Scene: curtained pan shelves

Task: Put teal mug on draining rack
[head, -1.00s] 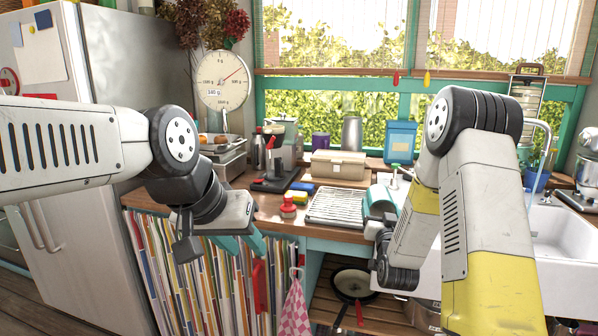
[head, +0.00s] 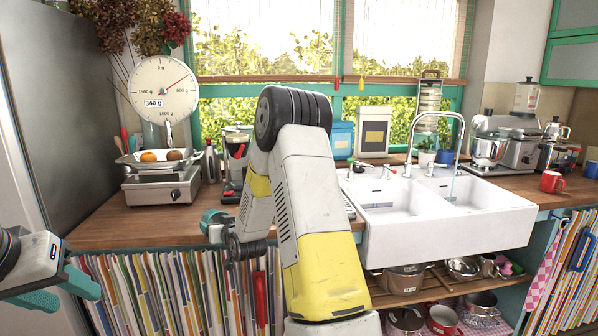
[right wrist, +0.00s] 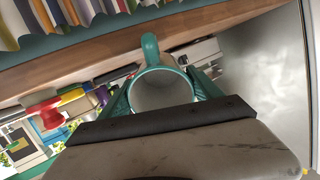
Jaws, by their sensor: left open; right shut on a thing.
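My right gripper (head: 226,232) is shut on the teal mug (head: 212,220), which it holds near the counter's front edge. In the right wrist view the mug (right wrist: 162,90) sits between the teal fingers, with its pale inside facing the camera and its handle pointing up in the picture. The draining rack is almost wholly hidden behind my right arm; only a sliver of what seems to be it (head: 349,207) shows beside the sink. My left gripper (head: 77,295) is open and empty at the lower left, in front of the shelf of upright items.
A kitchen scale (head: 162,185) stands on the counter (head: 130,222) at left. The white double sink (head: 440,235) is right of my arm, with a tall tap (head: 410,150). A red mug (head: 552,182) stands at far right. Pans (head: 405,278) sit on shelves below the sink.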

